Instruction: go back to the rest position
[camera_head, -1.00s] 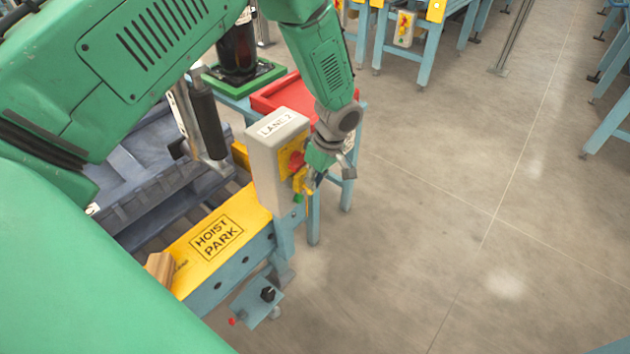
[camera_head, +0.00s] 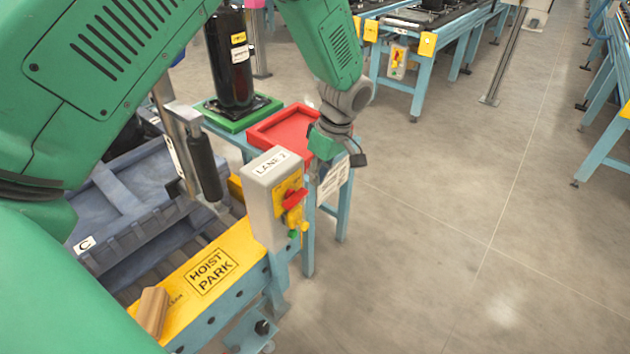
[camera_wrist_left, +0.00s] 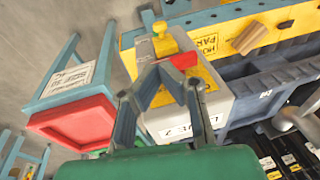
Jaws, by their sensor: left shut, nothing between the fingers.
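My left gripper (camera_head: 318,158) is shut and empty. In the head view it hangs at the end of my green arm, just behind and to the right of the grey LANE 2 switch box (camera_head: 262,205). The box has a red knob (camera_head: 295,198) with a yellow piece (camera_head: 297,218) hanging at it. In the left wrist view my left gripper's fingers (camera_wrist_left: 160,72) show in front of the switch box (camera_wrist_left: 205,112), with the red knob (camera_wrist_left: 184,60) close beyond them. I see no contact with the knob. My right gripper is not in view.
A red tray (camera_head: 262,135) on a blue stand is close behind the gripper. A black cylinder (camera_head: 230,65) stands on a green base. The yellow HOIST PARK plate (camera_head: 240,246), a wooden block (camera_head: 152,311) and a blue-grey crate (camera_head: 128,185) lie left. The floor (camera_head: 450,230) is clear right.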

